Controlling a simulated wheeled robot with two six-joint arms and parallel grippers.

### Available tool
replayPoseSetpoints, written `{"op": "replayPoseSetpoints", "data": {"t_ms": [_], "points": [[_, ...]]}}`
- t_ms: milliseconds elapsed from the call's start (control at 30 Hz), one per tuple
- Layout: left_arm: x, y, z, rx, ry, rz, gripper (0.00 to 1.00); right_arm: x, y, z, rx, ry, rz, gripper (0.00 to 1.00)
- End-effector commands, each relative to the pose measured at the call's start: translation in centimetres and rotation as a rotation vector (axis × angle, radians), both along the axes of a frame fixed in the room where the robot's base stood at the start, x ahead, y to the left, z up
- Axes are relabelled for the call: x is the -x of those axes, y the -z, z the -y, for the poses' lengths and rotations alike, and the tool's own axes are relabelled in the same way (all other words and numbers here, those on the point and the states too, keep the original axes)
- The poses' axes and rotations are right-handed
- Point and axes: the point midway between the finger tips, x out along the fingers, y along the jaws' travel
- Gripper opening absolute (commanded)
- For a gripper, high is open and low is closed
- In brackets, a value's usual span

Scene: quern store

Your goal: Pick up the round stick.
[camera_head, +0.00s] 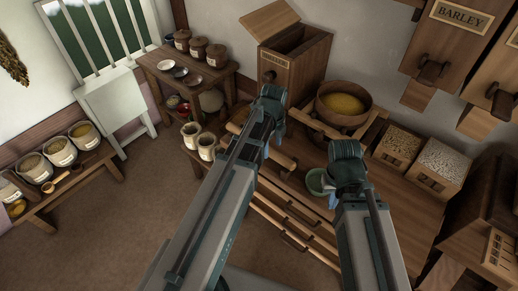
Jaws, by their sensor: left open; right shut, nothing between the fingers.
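A short, round, pale wooden stick (281,158) shows just right of my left forearm, above the wooden counter; the forearm hides its left end. My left gripper (279,131) is over the counter near the stick, partly hidden behind its own wrist; it is open. I cannot tell whether it touches the stick. My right gripper (332,201) points down beside a green bowl, mostly hidden by its wrist; it is shut and empty.
A round wooden tub (342,109) of yellow grain stands behind the grippers. The green bowl (317,182) is close to my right gripper. Open grain boxes (437,164) stand to the right. A shelf (160,83) with jars is at left. Bare floor (125,215) lies front left.

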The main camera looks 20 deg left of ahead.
Motion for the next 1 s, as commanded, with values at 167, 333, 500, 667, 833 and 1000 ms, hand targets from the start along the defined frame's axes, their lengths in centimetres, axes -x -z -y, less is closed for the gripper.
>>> {"op": "replayPoseSetpoints", "data": {"t_ms": [167, 333, 500, 667, 833, 1000], "points": [[-0.1, 2.4, 0.0, 0.0, 0.0, 0.0, 0.77, 0.0, 2.4, 0.0, 0.0, 0.0, 0.0, 0.0], [-0.1, 2.4, 0.0, 0.0, 0.0, 0.0, 0.77, 0.0, 2.4, 0.0, 0.0, 0.0, 0.0, 0.0], [-0.1, 2.3, 0.0, 0.0, 0.0, 0.0, 0.66, 0.0, 2.3, 0.0, 0.0, 0.0, 0.0, 0.0], [-0.1, 2.3, 0.0, 0.0, 0.0, 0.0, 0.37, 0.0, 2.3, 0.0, 0.0, 0.0, 0.0, 0.0], [-0.1, 2.3, 0.0, 0.0, 0.0, 0.0, 0.06, 0.0, 2.3, 0.0, 0.0, 0.0, 0.0, 0.0], [-0.1, 2.3, 0.0, 0.0, 0.0, 0.0, 0.0, 0.0, 2.3, 0.0, 0.0, 0.0, 0.0, 0.0]]}}
